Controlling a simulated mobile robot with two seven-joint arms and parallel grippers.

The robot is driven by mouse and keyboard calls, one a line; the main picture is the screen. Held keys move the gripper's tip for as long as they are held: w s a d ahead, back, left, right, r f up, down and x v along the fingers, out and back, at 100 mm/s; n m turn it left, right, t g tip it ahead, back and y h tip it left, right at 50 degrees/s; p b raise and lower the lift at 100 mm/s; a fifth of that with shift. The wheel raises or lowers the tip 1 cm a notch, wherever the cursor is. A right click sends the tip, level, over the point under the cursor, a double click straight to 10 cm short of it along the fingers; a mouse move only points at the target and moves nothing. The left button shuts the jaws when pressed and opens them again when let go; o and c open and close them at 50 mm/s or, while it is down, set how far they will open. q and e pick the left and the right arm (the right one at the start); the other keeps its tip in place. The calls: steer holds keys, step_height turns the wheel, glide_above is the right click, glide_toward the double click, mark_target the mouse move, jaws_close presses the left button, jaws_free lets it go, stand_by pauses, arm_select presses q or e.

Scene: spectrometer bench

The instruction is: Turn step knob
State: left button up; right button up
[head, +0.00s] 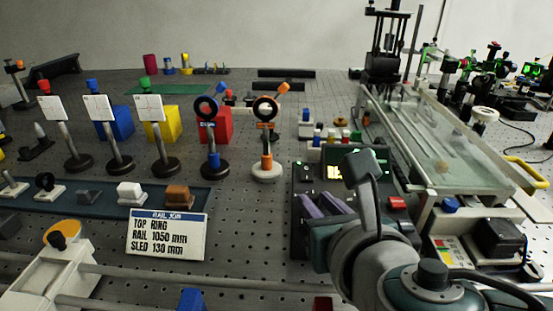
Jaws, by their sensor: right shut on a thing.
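A dark control box (304,176) with a lit green display (335,172) and a red button (397,203) stands right of centre. My right gripper (321,202), with purple fingers, is at the front left of this box. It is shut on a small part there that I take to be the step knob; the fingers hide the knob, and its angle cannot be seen. My right arm covers the box's lower right. My left gripper is not in view.
A glass-topped frame (440,150) is right, with a small box (498,238) nearer.

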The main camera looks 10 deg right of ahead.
jaws_close()
